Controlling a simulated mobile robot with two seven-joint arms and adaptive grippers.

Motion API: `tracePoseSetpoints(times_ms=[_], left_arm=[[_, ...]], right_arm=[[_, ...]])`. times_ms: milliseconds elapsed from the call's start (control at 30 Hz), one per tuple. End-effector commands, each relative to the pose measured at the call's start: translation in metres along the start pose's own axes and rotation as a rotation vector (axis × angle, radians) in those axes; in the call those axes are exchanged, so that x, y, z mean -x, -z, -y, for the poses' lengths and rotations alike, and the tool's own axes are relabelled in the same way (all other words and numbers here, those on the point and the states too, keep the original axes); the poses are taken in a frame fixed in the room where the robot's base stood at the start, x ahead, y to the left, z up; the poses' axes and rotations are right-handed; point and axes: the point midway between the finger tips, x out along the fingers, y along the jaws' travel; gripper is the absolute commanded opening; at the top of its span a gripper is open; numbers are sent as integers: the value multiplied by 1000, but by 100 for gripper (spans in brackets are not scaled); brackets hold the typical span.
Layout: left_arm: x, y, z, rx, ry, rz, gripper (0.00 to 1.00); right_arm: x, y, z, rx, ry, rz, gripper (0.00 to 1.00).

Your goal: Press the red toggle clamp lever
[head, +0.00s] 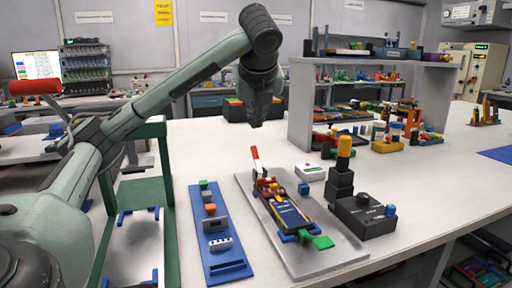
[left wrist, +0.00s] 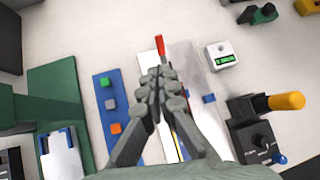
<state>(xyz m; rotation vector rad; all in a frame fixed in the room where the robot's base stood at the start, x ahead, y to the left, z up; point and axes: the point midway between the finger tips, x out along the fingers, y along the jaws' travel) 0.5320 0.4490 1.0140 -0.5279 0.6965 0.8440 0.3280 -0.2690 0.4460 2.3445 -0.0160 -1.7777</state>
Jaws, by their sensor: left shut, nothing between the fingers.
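The red toggle clamp lever (head: 255,154) stands up at the far end of a silver plate (head: 245,184) on the white table. The plate carries a dark pouch cell (head: 288,212) with yellow edges, blue blocks and a green tab. My left gripper (head: 255,122) is shut and empty, pointing down above the table and apart from the lever. In the left wrist view the gripper (left wrist: 160,90) covers much of the plate, and the red lever (left wrist: 160,46) shows just beyond its fingertips. My right gripper is not in view.
A blue strip with small blocks (head: 216,225) lies left of the plate. A black control box (head: 365,215) with a stacked yellow-topped post (head: 343,150) and a white meter (head: 309,173) are on the right. A grey shelf (head: 300,105) stands behind.

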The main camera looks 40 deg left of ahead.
Motion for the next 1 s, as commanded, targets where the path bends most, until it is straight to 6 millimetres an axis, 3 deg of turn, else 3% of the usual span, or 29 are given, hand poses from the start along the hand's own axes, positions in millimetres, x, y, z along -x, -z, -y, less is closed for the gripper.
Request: tracePoseSetpoints(times_ms=[300, 467, 567, 1000], left_arm=[[-6, 2, 0, -3, 1, -3, 0], [-22, 4, 0, -4, 1, -6, 0], [-36, 3, -1, -4, -3, -7, 0], [-121, 1, 0, -4, -2, -4, 0]], right_arm=[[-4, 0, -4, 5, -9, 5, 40], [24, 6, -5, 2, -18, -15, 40], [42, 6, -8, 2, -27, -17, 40], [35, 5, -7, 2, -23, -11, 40]])
